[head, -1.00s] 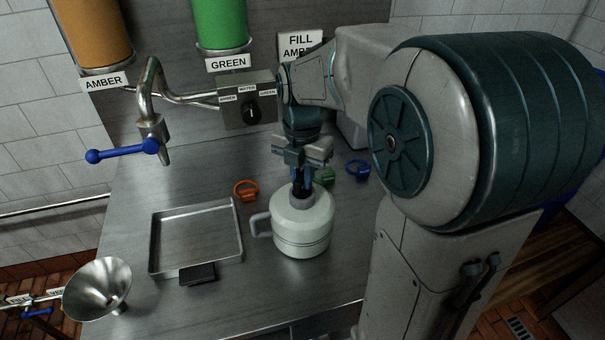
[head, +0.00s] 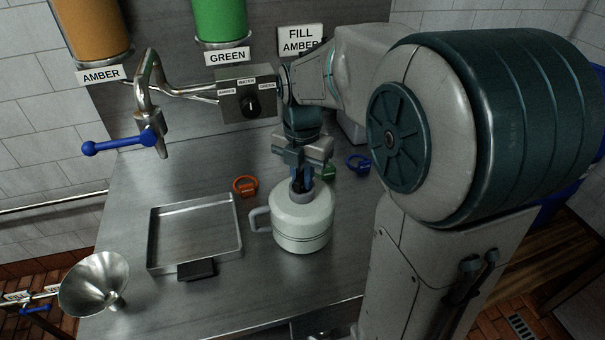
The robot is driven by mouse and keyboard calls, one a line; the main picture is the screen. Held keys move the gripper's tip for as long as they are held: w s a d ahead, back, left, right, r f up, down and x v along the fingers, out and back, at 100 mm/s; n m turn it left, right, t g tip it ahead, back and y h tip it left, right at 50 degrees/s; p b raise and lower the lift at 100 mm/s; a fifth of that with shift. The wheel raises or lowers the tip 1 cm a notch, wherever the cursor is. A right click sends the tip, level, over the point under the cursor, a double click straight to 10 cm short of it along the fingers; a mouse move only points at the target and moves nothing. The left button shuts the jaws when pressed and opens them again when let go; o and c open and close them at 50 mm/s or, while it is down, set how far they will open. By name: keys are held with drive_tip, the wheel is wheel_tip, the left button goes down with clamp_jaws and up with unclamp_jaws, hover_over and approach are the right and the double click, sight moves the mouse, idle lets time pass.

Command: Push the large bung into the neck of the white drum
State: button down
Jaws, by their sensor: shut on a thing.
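The white drum (head: 303,226) stands upright on the steel worktop, with a grey side handle on its left and a grey neck (head: 301,198) on top. My gripper (head: 301,184) points down right above the neck. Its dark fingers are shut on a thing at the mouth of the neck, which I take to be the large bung. The fingers and neck rim hide most of it, so I cannot tell how deep it sits.
An orange ring (head: 245,186), a green piece (head: 329,172) and a blue ring (head: 358,163) lie behind the drum. A shallow metal tray (head: 240,232) and a funnel (head: 95,282) are left. A blue-handled tap (head: 118,142) hangs at back left.

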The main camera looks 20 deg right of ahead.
drive_tip(key=c, duration=1.3)
unclamp_jaws()
wheel_tip(320, 180, up, 14)
drive_tip(key=s+f+m+t, duration=0.3)
drive_tip(key=s+f+m, duration=1)
drive_tip(key=m, duration=1.3)
drive_tip(key=shift+s+f, duration=0.3)
drive_tip(key=shift+s, duration=0.35)
